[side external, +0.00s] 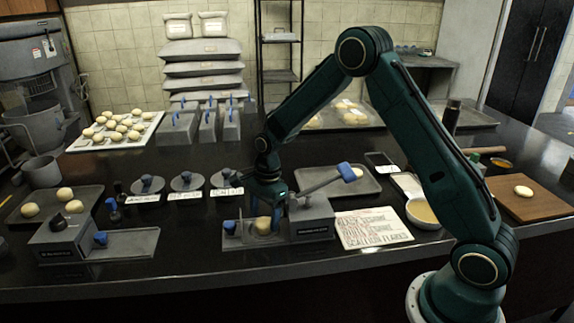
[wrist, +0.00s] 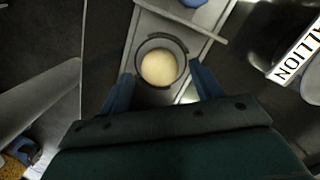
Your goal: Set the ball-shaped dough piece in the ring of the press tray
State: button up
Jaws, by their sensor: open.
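The ball-shaped dough piece (side external: 263,225) is pale and round. In the wrist view the dough ball (wrist: 158,68) lies inside the dark ring (wrist: 183,48) of the press tray (wrist: 143,25), with a narrow gap around much of it. In the side view the press tray (side external: 232,243) lies by the grey press with the blue-knobbed lever (side external: 318,182), which is raised. My gripper (side external: 265,208) is over the tray. In the wrist view my gripper (wrist: 162,88) is open, its two blue fingers apart on either side of the ring's near edge. The ball's underside is hidden.
Another press (side external: 62,238) stands at the left, near a tray with dough balls (side external: 84,197). Round lidded pots (side external: 187,181) with labels stand behind my gripper. A written sheet (side external: 372,228) and a bowl (side external: 422,212) lie to the right. The front counter edge is clear.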

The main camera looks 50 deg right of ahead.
aim_at(269, 223)
notch_tip(269, 223, up, 10)
jog(key=d, duration=0.1)
jog(key=shift+r, duration=0.25)
jog(key=shift+s+d, duration=0.1)
jog(key=shift+s, duration=0.05)
dwell(0.5)
jog(key=s+a+r+n+t+h, duration=0.1)
jog(key=s+a+r+n+t, duration=0.2)
jog(key=s+r+n, duration=0.9)
jog(key=s+a+r+n+t, duration=0.1)
jog(key=s+n, duration=0.7)
jog(key=s, duration=0.9)
jog(key=shift+s+r+t, duration=0.2)
jog(key=shift+r+t, duration=0.4)
jog(key=shift+t, duration=0.1)
jog(key=shift+a, duration=0.1)
